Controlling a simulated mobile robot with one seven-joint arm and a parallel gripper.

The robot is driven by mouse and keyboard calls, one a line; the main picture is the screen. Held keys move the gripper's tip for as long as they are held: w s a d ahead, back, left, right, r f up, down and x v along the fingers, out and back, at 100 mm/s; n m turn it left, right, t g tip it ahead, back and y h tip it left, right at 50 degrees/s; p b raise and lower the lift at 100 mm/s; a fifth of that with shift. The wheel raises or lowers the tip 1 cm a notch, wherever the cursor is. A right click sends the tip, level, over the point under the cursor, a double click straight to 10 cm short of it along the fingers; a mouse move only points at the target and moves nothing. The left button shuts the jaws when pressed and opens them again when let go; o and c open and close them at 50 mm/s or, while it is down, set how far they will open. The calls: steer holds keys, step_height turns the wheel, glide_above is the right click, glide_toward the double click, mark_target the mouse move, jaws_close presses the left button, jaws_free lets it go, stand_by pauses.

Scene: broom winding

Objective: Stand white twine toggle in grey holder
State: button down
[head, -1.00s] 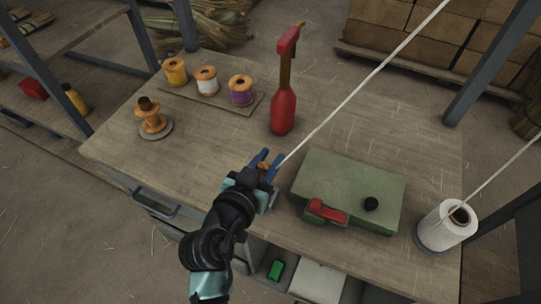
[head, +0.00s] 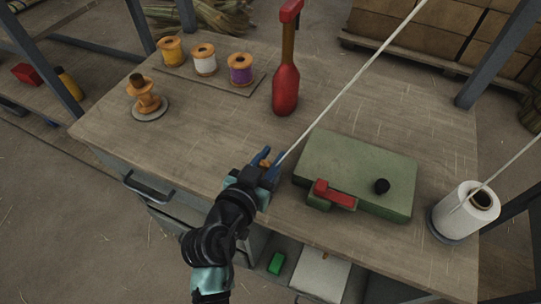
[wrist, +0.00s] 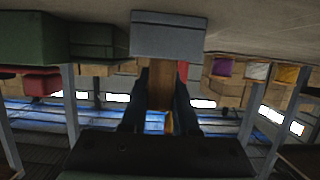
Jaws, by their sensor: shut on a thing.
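My gripper (head: 267,160) is shut on the small orange-brown toggle (head: 265,161) near the front of the bench. White twine (head: 350,92) runs taut from beside the gripper to the upper right. In the wrist view, which is upside down, the wooden toggle (wrist: 160,92) sits between my two dark fingers. A grey block that looks like the holder (wrist: 167,35) stands on the bench straight beyond the fingertips. The toggle's far end meets its outline there; I cannot tell whether they touch. I cannot make out the holder in the head view, where my gripper may hide it.
A green box (head: 357,165) with a red lever (head: 335,195) and black knob stands right of my gripper. A red bottle-shaped thing (head: 286,88) stands behind. Yellow, white and purple spools (head: 204,60) are back left. A white twine spool (head: 466,212) is at right.

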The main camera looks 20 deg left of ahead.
stand_by(0.4)
steer(key=c, duration=0.6)
jaws_free()
steer(key=v, duration=1.3)
